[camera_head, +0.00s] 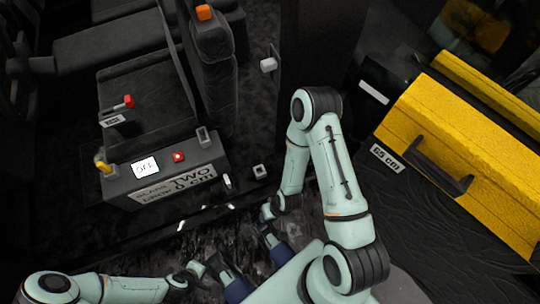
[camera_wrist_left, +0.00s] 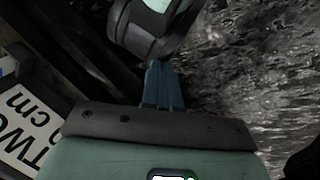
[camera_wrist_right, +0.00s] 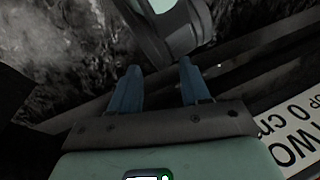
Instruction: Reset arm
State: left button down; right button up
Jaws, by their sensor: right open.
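In the left wrist view my left gripper (camera_wrist_left: 163,66) has its blue fingers together, with nothing seen between them. In the right wrist view my right gripper (camera_wrist_right: 159,66) has its blue fingers spread apart, with nothing between them. A pale green and black arm link shows beyond the fingers in both wrist views. In the head view my left arm (camera_head: 130,290) lies low at the lower left. My right arm (camera_head: 335,170) is bent, with its elbow high and its forearm pointing down.
A dark control box (camera_head: 165,170) with an OFF screen, red button and yellow knob stands left of my right arm. Dark seats (camera_head: 140,90) are behind it. A yellow case (camera_head: 465,150) with a black handle and 65 cm label lies right. Dark rough ground shows between my arms.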

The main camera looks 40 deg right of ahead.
pick_arm(q)
jog(key=s+d+r+g+p, duration=0.1)
jog(key=s+r+p, duration=0.1)
jog(key=r+p, duration=0.6)
jog(key=s+d+r+g+p, duration=0.1)
jog(key=s+r+p, duration=0.1)
jog(key=r+p, duration=0.7)
jog(key=shift+s+d+m+h, duration=0.2)
jog(key=shift+s+m+h, duration=0.1)
jog(key=shift+s+h, duration=0.1)
pick_arm(e)
jog(key=s+a+r+g, duration=0.1)
jog(key=s+r, duration=0.1)
jog(key=r, duration=0.6)
jog(key=s+a+r+g, duration=0.1)
jog(key=s+r, duration=0.1)
jog(key=r, duration=0.7)
jog(key=shift+s+a+n+y, duration=0.25)
jog(key=shift+s+n+y, duration=0.05)
jog(key=shift+s+y, duration=0.1)
pick_arm(q)
jog(key=shift+s, duration=0.2)
pick_arm(e)
jog(key=shift+s, duration=0.15)
